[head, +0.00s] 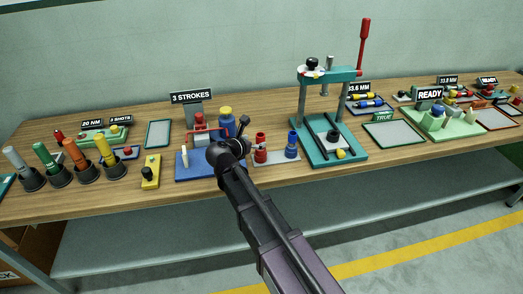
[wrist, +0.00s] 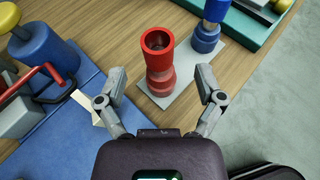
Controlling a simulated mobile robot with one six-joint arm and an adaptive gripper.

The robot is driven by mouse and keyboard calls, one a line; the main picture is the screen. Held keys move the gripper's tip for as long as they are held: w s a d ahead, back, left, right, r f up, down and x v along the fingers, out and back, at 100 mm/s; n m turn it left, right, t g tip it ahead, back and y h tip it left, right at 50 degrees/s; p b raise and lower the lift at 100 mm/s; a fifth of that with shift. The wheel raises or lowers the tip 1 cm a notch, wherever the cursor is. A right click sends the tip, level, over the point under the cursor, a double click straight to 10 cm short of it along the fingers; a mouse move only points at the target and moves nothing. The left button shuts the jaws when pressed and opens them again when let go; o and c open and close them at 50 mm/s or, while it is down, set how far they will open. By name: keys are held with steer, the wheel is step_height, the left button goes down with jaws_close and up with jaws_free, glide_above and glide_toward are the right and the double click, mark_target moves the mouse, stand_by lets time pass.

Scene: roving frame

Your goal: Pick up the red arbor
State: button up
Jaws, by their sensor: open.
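The red arbor (wrist: 158,62) stands upright on a light grey plate (wrist: 207,68) on the wooden bench, its hollow top facing up. It also shows in the head view (head: 261,146), just right of the end of my arm. In the wrist view my gripper (wrist: 161,82) is open, with one finger on each side of the arbor's lower part in the picture. The fingers look apart from it, and nothing is held. Whether the fingertips are level with the arbor cannot be told. A blue arbor (wrist: 207,30) stands on the same plate, behind and to the right.
A blue base (wrist: 62,125) with a grey and red fixture (wrist: 25,105) and a yellow-topped blue post lies left of my gripper. A teal press (head: 330,145) with a red lever stands right of the arbors. The bench's front edge (wrist: 245,75) is close on the right.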

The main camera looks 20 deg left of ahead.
mark_target(258, 139)
steer(key=shift+b+x, duration=0.8)
steer(key=shift+x, duration=1.7)
steer(key=shift+r, duration=0.15)
jaws_close()
